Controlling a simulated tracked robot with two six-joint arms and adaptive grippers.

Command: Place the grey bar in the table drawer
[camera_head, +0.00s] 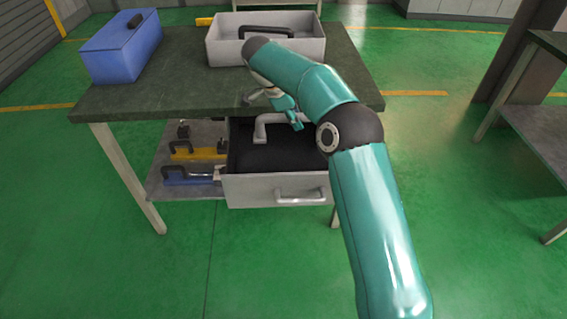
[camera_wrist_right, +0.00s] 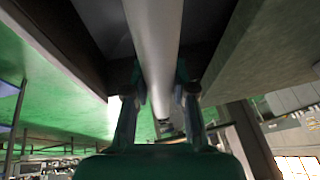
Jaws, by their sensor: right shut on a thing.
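In the right wrist view the bar (camera_wrist_right: 155,45) runs between the two fingers (camera_wrist_right: 160,98). The drawer is light grey with a dark inside and a front handle, pulled out below the tabletop. The bar is over the drawer's inside near the table's front edge; I cannot tell whether it touches the bottom. My left gripper is not in view.
The dark green tabletop (camera_head: 180,92) overhangs the drawer's back. On it stand a blue box (camera_head: 122,50) and a grey tray (camera_head: 222,50) holding a black-handled thing. Yellow (camera_head: 195,152) and blue (camera_head: 185,180) pieces lie on the shelf left of the drawer. The floor in front is clear.

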